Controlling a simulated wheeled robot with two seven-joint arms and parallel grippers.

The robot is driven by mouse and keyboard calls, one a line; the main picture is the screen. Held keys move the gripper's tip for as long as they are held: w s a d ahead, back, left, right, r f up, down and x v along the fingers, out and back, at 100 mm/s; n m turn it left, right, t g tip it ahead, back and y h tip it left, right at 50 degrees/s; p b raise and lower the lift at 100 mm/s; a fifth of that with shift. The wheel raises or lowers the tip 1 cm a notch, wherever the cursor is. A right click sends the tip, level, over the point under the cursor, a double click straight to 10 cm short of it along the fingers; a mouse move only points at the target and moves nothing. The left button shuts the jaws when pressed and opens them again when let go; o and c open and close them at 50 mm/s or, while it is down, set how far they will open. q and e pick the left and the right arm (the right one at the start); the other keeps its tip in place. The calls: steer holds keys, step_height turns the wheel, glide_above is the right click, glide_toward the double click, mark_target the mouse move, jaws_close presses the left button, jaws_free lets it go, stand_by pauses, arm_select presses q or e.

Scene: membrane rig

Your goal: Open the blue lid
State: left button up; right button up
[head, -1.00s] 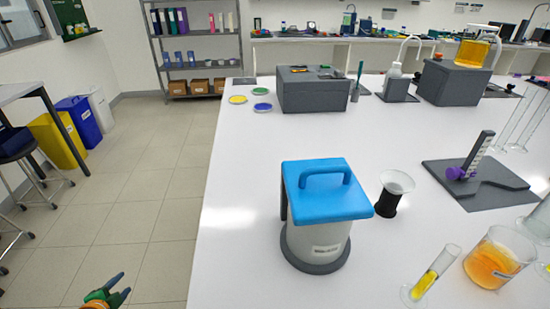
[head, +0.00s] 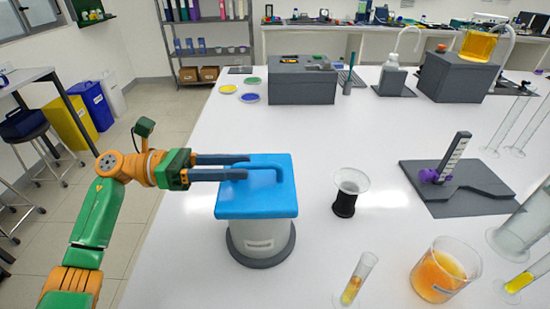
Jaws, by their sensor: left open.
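The blue lid (head: 255,202) sits flat on a white and grey container (head: 262,240) near the table's left edge. A raised blue handle stands on the lid's top. My left gripper (head: 248,167) comes in from the left, its two dark fingers apart and level over the lid's top. The fingertips are at the handle's left end; I cannot tell whether they touch it. My right gripper is not in view.
A black-based funnel cup (head: 350,190) stands right of the container. A beaker of orange liquid (head: 440,275) and a tilted tube with yellow liquid (head: 356,282) are at the front right. A grey stand (head: 452,180) is at the right.

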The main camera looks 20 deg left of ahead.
mark_target(243, 166)
arm_select(q)
steer(key=shift+w+d+r+p, duration=0.15)
steer(key=shift+d+r+p, duration=0.05)
steer(key=shift+d+p, duration=0.3)
steer(key=shift+w+d+r+p, duration=0.15)
steer(key=shift+d+p, duration=0.2)
steer(key=shift+d, duration=0.1)
steer(key=shift+f+x, duration=0.2)
steer(key=shift+x, duration=0.85)
steer(key=shift+d+f, duration=0.1)
steer(key=shift+d, duration=0.1)
steer(key=shift+a, duration=0.25)
jaws_close()
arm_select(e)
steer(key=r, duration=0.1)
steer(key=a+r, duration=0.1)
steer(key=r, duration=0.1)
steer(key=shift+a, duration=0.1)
